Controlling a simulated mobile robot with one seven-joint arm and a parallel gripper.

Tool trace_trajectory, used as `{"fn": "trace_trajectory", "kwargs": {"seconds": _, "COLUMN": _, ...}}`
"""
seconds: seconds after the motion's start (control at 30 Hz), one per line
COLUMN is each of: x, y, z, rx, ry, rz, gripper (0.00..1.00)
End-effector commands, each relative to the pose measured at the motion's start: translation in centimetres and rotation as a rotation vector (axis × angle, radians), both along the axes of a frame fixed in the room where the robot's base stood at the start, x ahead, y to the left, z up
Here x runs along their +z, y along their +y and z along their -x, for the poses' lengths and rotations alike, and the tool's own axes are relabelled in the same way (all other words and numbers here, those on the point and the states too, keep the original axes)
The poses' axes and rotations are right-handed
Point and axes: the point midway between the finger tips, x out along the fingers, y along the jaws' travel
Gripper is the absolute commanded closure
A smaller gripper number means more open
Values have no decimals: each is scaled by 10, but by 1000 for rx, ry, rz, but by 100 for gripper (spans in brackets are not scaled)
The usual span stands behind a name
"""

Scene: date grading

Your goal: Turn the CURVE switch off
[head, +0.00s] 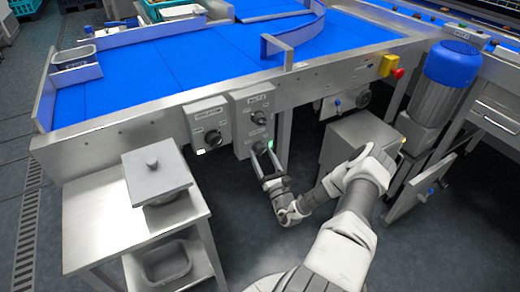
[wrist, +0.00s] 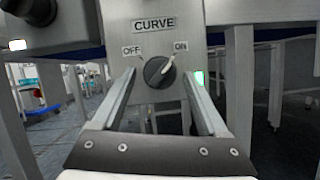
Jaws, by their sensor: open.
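The CURVE switch is a round dark knob (wrist: 159,72) on a grey panel (wrist: 184,15), between an OFF label on its left and an ON label on its right. Its white pointer line leans up and right, toward ON. A green light (wrist: 199,78) glows to the right of the knob, partly behind a finger. My gripper (wrist: 160,85) is open, with one finger on each side of the knob. I cannot tell whether either finger touches it. In the head view my gripper (head: 264,160) is at the lower part of the switch box (head: 241,106), below another knob (head: 259,118).
A second switch box (head: 207,108) is mounted just left. Above is the blue conveyor (head: 180,70) with its metal side rail. A steel stand (head: 90,225) with a lidded box (head: 155,178) is at left. A red emergency button (head: 398,74) and a blue motor (head: 452,64) are at right.

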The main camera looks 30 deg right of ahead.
Motion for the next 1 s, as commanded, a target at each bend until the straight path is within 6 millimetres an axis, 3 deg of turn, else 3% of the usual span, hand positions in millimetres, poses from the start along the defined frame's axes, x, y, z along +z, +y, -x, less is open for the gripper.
{"fn": "trace_trajectory", "kwargs": {"seconds": 0.47, "x": 3, "y": 0, "z": -2, "rx": -4, "ry": 0, "rz": 1, "gripper": 24}}
{"fn": "trace_trajectory", "kwargs": {"seconds": 0.9, "x": 3, "y": 1, "z": -1, "rx": -3, "ry": 1, "rz": 0, "gripper": 100}}
{"fn": "trace_trajectory", "kwargs": {"seconds": 1.0, "x": 3, "y": 1, "z": -1, "rx": -3, "ry": 1, "rz": 1, "gripper": 100}}
